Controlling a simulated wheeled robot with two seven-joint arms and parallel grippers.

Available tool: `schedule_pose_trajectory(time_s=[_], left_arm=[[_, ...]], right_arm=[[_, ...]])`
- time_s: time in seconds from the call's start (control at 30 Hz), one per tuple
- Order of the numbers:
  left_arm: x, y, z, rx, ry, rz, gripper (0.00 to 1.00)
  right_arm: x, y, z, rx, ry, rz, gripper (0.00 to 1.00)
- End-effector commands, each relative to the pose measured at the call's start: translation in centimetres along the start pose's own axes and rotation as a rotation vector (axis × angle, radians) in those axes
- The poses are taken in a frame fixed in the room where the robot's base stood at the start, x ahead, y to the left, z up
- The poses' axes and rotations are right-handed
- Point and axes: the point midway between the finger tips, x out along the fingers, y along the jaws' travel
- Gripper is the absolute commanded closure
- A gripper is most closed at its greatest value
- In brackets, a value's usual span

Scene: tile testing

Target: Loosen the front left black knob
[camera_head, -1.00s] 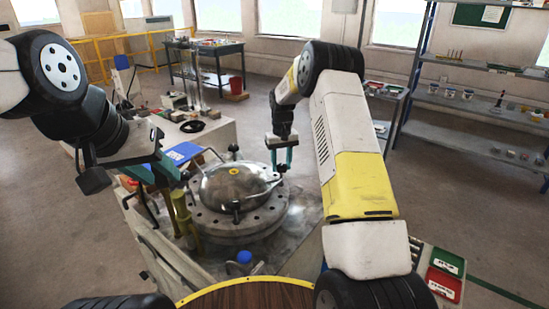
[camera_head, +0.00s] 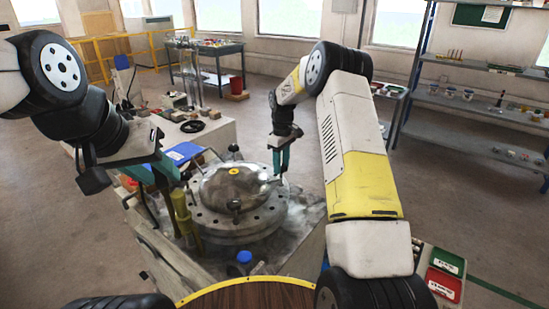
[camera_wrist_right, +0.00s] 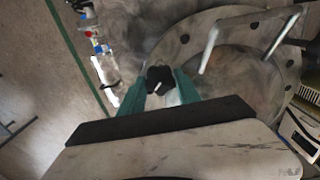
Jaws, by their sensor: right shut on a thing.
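A round metal vessel with a domed glass-like lid (camera_head: 222,190) and a bolted flange (camera_head: 215,222) stands in the middle of the head view. One black knob (camera_head: 234,206) is on its near side and another (camera_head: 234,149) on its far side. My right gripper (camera_head: 281,170) is at the vessel's right rim. In the right wrist view its teal fingers (camera_wrist_right: 160,88) are shut around a black knob (camera_wrist_right: 160,77), one finger on each side. My left gripper (camera_head: 166,178) hangs left of the vessel; its fingertips are partly hidden, so its opening is unclear.
A yellow-green post (camera_head: 182,212) stands close to the left gripper. A bent metal handle (camera_wrist_right: 245,28) rises near the right gripper. A blue cap (camera_head: 244,257) is at the vessel's front. A shelf (camera_head: 470,105) stands at the far right.

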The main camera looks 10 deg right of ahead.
Motion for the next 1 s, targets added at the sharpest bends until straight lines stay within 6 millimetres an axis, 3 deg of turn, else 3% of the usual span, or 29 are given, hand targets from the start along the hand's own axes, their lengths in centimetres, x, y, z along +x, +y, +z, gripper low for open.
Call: schedule_pose_trajectory(time_s=[0.43,0.47,0.57,0.87,1.0], left_arm=[[0.0,0.0,0.0,0.000,0.000,0.000,0.64],[0.0,0.0,0.0,0.000,0.000,0.000,0.64],[0.0,0.0,0.0,0.000,0.000,0.000,0.64],[0.0,0.0,0.0,0.000,0.000,0.000,0.64],[0.0,0.0,0.0,0.000,0.000,0.000,0.64]], right_arm=[[-0.1,0.1,0.0,-0.011,0.001,0.003,1.00],[-0.1,0.1,0.0,-0.011,0.001,0.003,0.57],[-0.1,0.1,0.0,-0.010,0.001,0.002,0.39],[-0.1,0.0,0.0,-0.009,0.001,0.001,0.39],[-1.3,0.1,-0.1,-0.009,0.002,0.003,0.39]])
